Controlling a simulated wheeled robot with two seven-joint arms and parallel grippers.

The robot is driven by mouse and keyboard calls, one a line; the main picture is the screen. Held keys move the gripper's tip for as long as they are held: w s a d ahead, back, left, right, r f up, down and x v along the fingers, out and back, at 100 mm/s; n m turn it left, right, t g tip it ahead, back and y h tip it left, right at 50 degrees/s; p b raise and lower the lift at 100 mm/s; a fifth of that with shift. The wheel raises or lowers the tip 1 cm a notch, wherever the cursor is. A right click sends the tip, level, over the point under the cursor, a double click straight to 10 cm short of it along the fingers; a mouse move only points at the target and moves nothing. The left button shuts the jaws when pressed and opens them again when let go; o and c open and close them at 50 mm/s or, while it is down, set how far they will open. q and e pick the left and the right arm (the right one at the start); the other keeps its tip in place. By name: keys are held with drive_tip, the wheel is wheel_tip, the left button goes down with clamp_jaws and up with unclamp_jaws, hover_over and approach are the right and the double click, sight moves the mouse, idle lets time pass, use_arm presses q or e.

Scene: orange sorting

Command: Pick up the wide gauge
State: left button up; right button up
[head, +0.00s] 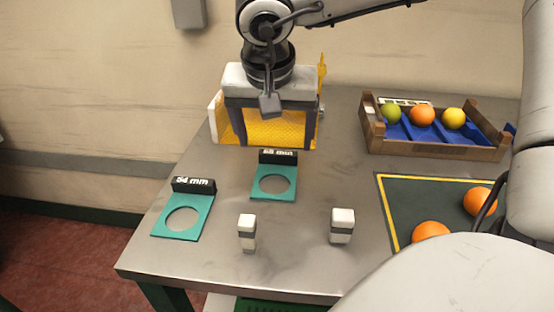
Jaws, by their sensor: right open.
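Two flat teal ring gauges lie on the grey metal table. The back one, the wide gauge (257,190), has a round hole and a black label block whose top edge is partly hidden; the number starts with 6. The other gauge (160,226), labelled 54 mm, lies nearer and to the left. My right gripper (272,143) points down from the top of the head view. It is open, with its fingers wide apart, and appears above and behind the wide gauge's label. No gauge is between its fingers. My left gripper is not in view.
A yellow mesh-like object (275,128) shows behind my right gripper. Two small white-and-grey blocks (247,243) (342,218) stand at the front. A wooden crate (435,152) with fruit is at back right. A dark yellow-edged mat (410,197) holds oranges (480,201).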

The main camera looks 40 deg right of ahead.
sight(278, 153)
drive_tip(key=x, duration=0.5)
drive_tip(key=shift+s, duration=0.25)
drive_tip(key=c, duration=1.1)
drive_tip(key=shift+c, duration=0.2)
drive_tip(key=shift+r, duration=0.15)
